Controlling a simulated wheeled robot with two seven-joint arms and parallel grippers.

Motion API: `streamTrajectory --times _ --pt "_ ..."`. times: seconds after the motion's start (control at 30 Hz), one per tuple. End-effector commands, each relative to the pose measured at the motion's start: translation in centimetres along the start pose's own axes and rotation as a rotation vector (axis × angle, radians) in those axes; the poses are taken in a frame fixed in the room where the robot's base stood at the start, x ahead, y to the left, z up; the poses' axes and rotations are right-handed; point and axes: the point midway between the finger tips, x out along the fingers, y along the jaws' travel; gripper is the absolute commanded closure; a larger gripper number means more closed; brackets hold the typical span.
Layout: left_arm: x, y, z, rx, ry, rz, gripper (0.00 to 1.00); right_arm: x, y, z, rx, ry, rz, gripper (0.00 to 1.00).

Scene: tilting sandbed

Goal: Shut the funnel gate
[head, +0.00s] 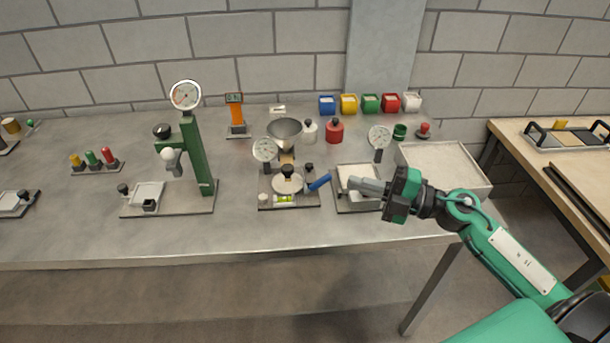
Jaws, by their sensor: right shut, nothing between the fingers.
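The metal funnel (285,129) stands near the middle of the table, above a small device with a round pale disc (287,182). A small tan piece shows just under the funnel's spout; I cannot tell whether it is the gate or how it is set. A blue handle (319,183) sticks out at the device's right side. My right gripper (356,185) is shut and empty. It points left, in front of or over the small sand tray (347,170) and hides part of it. It is to the right of the blue handle and apart from it. My left gripper is not in view.
A green press with a dial (200,160) stands to the left. Dial gauges (264,149) (379,137) stand beside the funnel and behind the tray. A red bottle (334,131) stands behind. A large pale tray (440,162) is at right. The table's front strip is clear.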

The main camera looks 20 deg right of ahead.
Motion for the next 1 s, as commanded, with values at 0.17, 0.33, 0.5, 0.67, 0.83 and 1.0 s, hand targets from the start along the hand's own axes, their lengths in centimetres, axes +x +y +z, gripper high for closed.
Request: streamTrajectory --times 0.17,0.33,0.5,0.67,0.83,1.0 --pt "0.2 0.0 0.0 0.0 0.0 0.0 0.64 -0.7 -1.2 -0.1 -0.079 0.068 -0.13 1.0" --pt "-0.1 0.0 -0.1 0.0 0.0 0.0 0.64 -0.2 -1.4 -0.2 -0.091 0.079 -0.15 1.0" --pt "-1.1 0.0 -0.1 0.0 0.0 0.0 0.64 1.9 -1.4 -0.4 -0.09 0.079 -0.146 1.0" --pt "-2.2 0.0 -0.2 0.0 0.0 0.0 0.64 4.6 -1.7 -0.6 -0.089 0.079 -0.144 1.0" --pt "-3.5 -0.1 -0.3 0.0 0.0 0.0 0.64 7.9 -2.2 -0.9 -0.087 0.078 -0.143 1.0" --pt "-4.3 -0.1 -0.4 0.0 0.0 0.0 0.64 10.3 -2.7 0.1 -0.087 0.076 -0.145 1.0"
